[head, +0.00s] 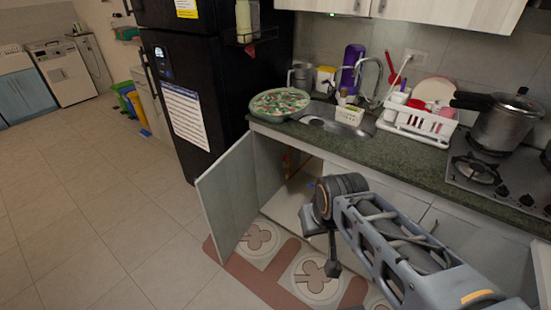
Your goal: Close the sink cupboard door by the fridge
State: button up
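The sink cupboard door (227,198) is a pale panel standing wide open on the left of the sink cupboard, beside the black fridge (187,94). It swings out over the floor from the counter's left end. The cupboard's inside (292,190) shows behind it. My gripper (322,250) hangs in front of the cupboard opening, to the right of the door and apart from it. It is small and dark here, and I cannot tell whether its fingers are open or shut. My arm covers part of the cupboard fronts on the right.
The green counter (400,160) holds a sink (335,122), a dish rack (420,121), a patterned round tray (279,103) and a pressure cooker (506,122) by the hob (495,180). A patterned mat (290,275) lies below. The tiled floor (110,220) at left is clear.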

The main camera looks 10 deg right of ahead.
aim_at(226, 192)
jog(key=u, duration=1.85)
jog(key=i, duration=2.8)
jog(key=z, duration=3.2)
jog(key=k, duration=0.5)
jog(key=u, duration=1.45)
